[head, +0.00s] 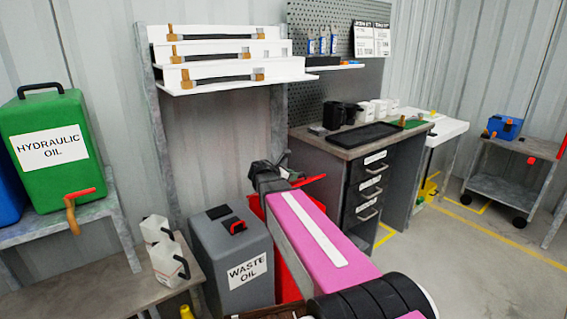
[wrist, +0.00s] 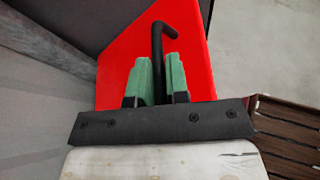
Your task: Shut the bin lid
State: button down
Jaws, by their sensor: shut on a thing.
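The red bin (head: 288,283) stands on the floor between the grey waste oil container and the drawer bench. Much of it is hidden behind my pink arm. A red edge (head: 314,180) shows beside my gripper (head: 268,177) at the bin's top. In the wrist view, the green fingers of my gripper (wrist: 158,78) are closed around a black bent rod, a handle (wrist: 158,45), in front of a red panel (wrist: 195,60). The rod's hooked end sticks up past the fingertips. I cannot tell from these views how far the lid stands open.
The waste oil container (head: 232,262) stands close to the bin's left. The bench with drawers (head: 369,188) is close on the right. A shelf with hoses (head: 225,75) hangs above and behind. Brown slats (wrist: 290,125) show at the wrist view's right. Open floor (head: 470,265) lies at right.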

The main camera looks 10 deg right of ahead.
jog(key=s+d+f+m+t, duration=0.1)
jog(key=s+f, duration=0.1)
jog(key=f, duration=0.4)
jog(key=s+d+f+m+t, duration=0.1)
jog(key=s+f+m, duration=0.1)
jog(key=f, duration=0.5)
jog(key=shift+s+f, duration=0.2)
jog(key=shift+s, duration=0.45)
jog(key=shift+d, duration=0.1)
jog(key=c, duration=1.2)
grip_release()
jog(key=shift+o, duration=0.2)
jog(key=shift+s+r, duration=0.1)
jog(key=shift+r, duration=0.05)
jog(key=v, duration=1)
jog(key=shift+s+r, duration=0.2)
jog(key=shift+s, duration=0.1)
